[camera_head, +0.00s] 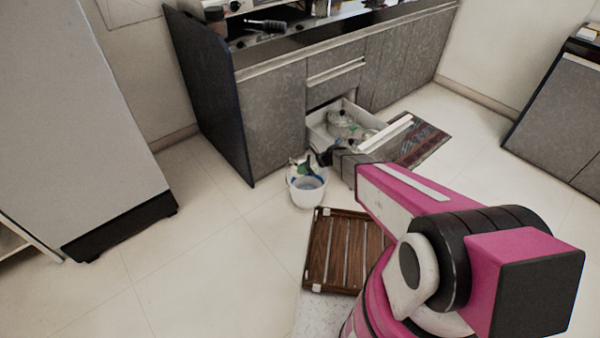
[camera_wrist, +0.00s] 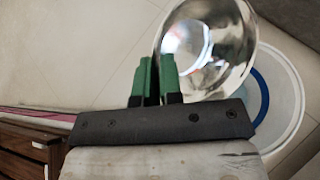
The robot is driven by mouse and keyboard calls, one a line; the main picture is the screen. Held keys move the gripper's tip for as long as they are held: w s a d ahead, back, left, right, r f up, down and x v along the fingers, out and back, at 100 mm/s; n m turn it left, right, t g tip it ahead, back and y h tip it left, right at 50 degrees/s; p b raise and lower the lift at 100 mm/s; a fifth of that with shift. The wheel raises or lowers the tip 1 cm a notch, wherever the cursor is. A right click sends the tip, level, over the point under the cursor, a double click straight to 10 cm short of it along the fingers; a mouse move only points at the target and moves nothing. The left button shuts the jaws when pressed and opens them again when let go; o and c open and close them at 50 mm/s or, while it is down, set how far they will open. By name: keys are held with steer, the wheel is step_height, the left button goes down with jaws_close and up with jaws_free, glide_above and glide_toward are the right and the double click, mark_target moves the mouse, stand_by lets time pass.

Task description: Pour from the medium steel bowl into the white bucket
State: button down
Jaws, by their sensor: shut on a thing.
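The steel bowl (camera_wrist: 215,35) is shiny and round in the wrist view. My gripper (camera_wrist: 154,72), with green fingers, is shut on the bowl's near left rim. The white bucket (camera_wrist: 292,120), with a blue ring inside, is to the right, partly covered by the bowl. In the head view the bucket (camera_head: 307,196) stands on the floor, with my gripper (camera_head: 308,163) just above its rim. The bowl is hard to make out there. I cannot tell what is in the bowl or whether anything is flowing from it.
Behind the bucket is a grey cabinet (camera_head: 265,125) with an open drawer (camera_head: 318,131) holding clear glassware (camera_head: 343,122). A brown slatted wooden mat (camera_head: 335,250) lies in front. The floor left of the bucket is clear.

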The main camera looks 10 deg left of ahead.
steer(key=shift+s+a+f+n+t+h, duration=0.45)
steer(key=shift+f+t+h, duration=0.1)
steer(key=shift+t+h, duration=0.35)
steer(key=shift+s+a+f+n+t+h, duration=0.45)
steer(key=shift+t+h, duration=0.25)
steer(key=shift+h, duration=0.25)
steer(key=shift+s+a+f+n+t+h, duration=0.45)
steer(key=shift+f+t+h, duration=0.15)
steer(key=shift+t+h, duration=0.3)
